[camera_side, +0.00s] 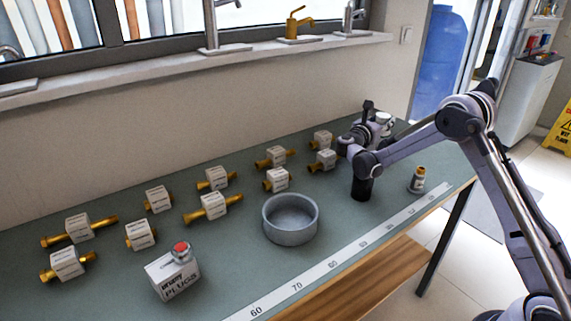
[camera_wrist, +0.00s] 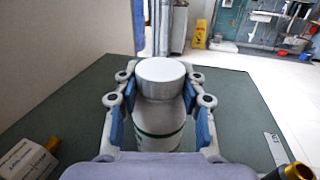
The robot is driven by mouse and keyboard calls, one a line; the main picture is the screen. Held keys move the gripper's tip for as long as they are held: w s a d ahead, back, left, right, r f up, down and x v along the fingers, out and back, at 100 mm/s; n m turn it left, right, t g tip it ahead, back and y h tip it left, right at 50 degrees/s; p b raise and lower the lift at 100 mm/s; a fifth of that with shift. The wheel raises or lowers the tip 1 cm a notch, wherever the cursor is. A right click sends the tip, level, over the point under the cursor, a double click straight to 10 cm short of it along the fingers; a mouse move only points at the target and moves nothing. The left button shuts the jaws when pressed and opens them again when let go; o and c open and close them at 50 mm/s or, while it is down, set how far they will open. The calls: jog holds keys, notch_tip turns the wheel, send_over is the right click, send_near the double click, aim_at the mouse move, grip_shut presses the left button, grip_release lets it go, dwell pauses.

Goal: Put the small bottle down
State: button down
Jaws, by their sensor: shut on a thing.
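The small bottle (camera_wrist: 160,122) is white with a wide white lid and a dark green band. It stands upright between the two fingers of my gripper (camera_wrist: 160,82) in the wrist view, and the gripper is shut on it. In the side view my gripper (camera_side: 378,131) is at the far right end of the green bench (camera_side: 340,223), with the white lid of the bottle (camera_side: 385,118) partly showing. The bottle's base is hidden in both views, so I cannot tell whether it touches the bench.
A grey round bowl (camera_side: 291,230), a plugs box (camera_side: 173,276) and several labelled boxes with brass fittings (camera_side: 214,207) stand farther left. A ruled strip (camera_side: 330,263) runs along the front.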

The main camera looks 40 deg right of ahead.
jog(key=shift+f, duration=0.15)
jog(key=c, duration=0.8)
grip_release()
